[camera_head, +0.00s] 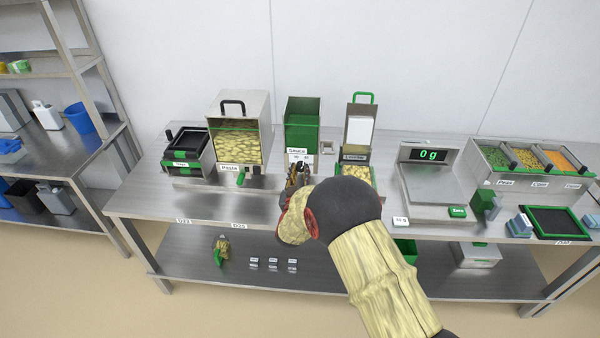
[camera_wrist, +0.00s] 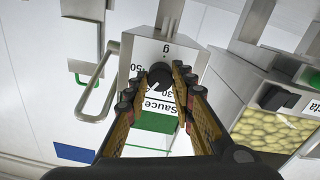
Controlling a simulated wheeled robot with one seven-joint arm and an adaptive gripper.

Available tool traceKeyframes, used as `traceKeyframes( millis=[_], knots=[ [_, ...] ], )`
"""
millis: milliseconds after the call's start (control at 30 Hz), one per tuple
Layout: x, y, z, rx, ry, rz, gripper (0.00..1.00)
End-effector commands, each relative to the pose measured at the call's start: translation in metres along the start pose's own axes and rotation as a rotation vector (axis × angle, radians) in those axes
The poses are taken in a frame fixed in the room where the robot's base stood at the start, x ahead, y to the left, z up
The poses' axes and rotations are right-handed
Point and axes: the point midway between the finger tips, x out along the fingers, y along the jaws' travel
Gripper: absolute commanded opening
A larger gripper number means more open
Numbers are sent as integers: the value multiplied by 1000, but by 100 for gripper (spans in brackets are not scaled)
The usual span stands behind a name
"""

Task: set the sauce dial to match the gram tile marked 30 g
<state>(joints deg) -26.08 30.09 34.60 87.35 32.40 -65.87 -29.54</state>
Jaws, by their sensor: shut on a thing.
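The sauce dispenser (camera_head: 302,122) is a green box with a white "Sauce" label, at the back middle of the bench. Its black round dial (camera_wrist: 160,74) shows in the wrist view with a white pointer mark, beside a printed "50", "30" and "g". The pointer slants to the lower left there; its exact reading is unclear. My gripper (camera_wrist: 158,80) is shut on the dial, one finger on each side. In the head view my gripper (camera_head: 297,172) hides the dial. A small white tile (camera_head: 400,221) lies before the scale; its print looks like "30 g".
A pasta dispenser (camera_head: 238,150) stands left of the sauce unit, and another dispenser (camera_head: 360,130) stands right. The scale (camera_head: 430,183) reads 0 g. Vegetable bins (camera_head: 490,178) are at the far right. The bench front left is clear.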

Motion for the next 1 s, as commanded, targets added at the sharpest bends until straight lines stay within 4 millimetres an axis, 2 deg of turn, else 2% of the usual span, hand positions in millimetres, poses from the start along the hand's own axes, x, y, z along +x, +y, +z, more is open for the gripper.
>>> traceKeyframes(
  millis=[267,467,1000],
  knots=[
    [0,-1,0,-16,0,-1,0],
    [0,-1,0,-94,2,-1,0],
    [0,-1,-1,-565,11,1,0]
  ],
)
